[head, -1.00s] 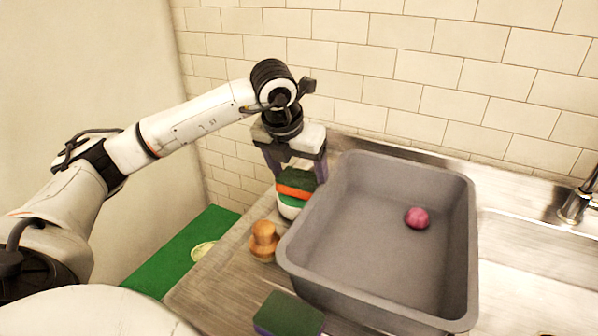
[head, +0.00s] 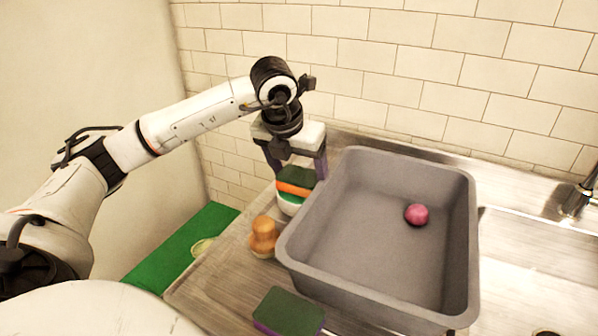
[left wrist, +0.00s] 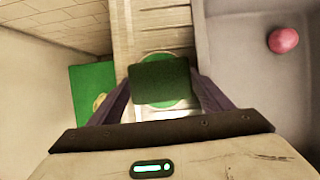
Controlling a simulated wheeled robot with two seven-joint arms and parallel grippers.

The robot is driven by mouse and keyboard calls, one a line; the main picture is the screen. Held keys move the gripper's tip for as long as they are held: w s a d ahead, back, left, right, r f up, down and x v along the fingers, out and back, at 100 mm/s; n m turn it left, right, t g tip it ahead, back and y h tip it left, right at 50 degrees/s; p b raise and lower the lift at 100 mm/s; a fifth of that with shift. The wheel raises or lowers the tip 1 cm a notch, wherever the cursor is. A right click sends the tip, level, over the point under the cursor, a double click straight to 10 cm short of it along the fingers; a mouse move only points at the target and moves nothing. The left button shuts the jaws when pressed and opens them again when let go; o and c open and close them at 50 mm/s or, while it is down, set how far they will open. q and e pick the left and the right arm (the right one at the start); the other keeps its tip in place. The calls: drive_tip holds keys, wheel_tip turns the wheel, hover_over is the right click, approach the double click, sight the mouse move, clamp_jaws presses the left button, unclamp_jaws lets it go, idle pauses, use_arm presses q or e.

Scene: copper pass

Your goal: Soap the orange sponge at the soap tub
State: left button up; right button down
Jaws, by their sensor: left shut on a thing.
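The orange sponge (head: 294,188), with a dark green top layer, is between the fingers of my left gripper (head: 296,174), which is shut on it. In the left wrist view only the dark top of the sponge (left wrist: 162,83) shows between the fingers. The soap tub (head: 288,208), a small round white tub with green inside, stands directly below the sponge on the steel counter. The sponge is at the tub's top and hides most of the green; I cannot tell whether they touch. My right gripper is not in view.
A grey basin (head: 375,240) stands close right of the tub, with a pink ball (head: 416,215) in it. A wooden-handled brush (head: 263,237) stands in front of the tub. A green and purple sponge (head: 288,312) lies nearer. The tiled wall is behind.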

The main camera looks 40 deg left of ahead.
sight(299, 177)
use_arm(q)
drive_tip(key=shift+f, duration=0.35)
idle(0.6)
drive_tip(key=shift+r+p, duration=2.45)
drive_tip(key=shift+r, duration=1.1)
